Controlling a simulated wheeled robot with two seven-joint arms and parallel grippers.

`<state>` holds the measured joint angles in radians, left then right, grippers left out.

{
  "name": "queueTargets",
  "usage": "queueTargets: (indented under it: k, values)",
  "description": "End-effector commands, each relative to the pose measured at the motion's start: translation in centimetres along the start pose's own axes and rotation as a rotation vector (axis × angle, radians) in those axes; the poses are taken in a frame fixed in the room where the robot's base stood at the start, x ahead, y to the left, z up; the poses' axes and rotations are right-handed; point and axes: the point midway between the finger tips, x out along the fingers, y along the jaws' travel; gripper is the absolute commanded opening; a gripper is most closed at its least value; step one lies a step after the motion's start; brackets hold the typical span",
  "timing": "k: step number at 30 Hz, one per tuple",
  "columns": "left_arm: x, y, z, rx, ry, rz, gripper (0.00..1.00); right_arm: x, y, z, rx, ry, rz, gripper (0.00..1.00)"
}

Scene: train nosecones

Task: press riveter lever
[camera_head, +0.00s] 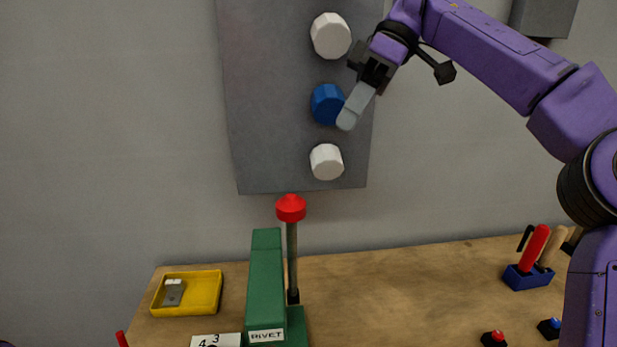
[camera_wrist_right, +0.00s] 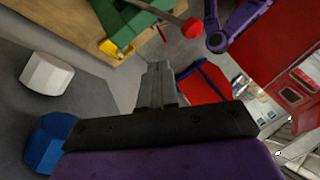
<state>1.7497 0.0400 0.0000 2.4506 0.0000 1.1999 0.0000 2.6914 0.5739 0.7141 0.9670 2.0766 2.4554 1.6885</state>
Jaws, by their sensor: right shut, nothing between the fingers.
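The green riveter (camera_head: 266,285) with its "RIVET" label stands on the wooden bench. Its lever (camera_head: 292,260) is an upright grey rod with a red knob (camera_head: 291,208) on top. In the right wrist view the red knob (camera_wrist_right: 192,28) shows beyond my fingers, with part of the green body (camera_wrist_right: 122,22). My right gripper (camera_head: 347,120) is shut and empty, above and to the right of the red knob in the head view. It appears beside the blue wall knob; I cannot tell whether they touch. My left gripper is not in view.
A grey wall panel (camera_head: 270,100) carries the blue knob (camera_head: 326,104) between two white knobs (camera_head: 326,161). A yellow tray (camera_head: 207,290) sits left of the riveter. A blue tool holder (camera_head: 530,278) and red and blue buttons (camera_head: 494,339) are at right. The bench between is clear.

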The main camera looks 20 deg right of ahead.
Motion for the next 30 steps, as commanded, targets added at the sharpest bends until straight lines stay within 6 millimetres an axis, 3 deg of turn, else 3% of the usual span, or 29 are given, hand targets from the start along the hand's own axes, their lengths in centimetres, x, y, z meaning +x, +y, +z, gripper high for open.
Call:
queueTargets:
  k: [4, 14, 21, 30]
  values:
    - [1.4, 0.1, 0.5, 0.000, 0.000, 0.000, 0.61, 2.7, 0.2, 0.3, -0.001, 0.000, -0.001, 0.00]
    - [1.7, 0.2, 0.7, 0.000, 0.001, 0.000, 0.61, 9.5, 0.0, 0.2, -0.001, -0.001, -0.002, 0.00]
    - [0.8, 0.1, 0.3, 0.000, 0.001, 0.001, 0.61, 11.0, -3.0, 0.0, -0.001, 0.001, 0.001, 0.00]
    - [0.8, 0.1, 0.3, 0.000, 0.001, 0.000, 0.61, 11.4, -3.5, 0.1, 0.001, 0.001, 0.002, 0.00]
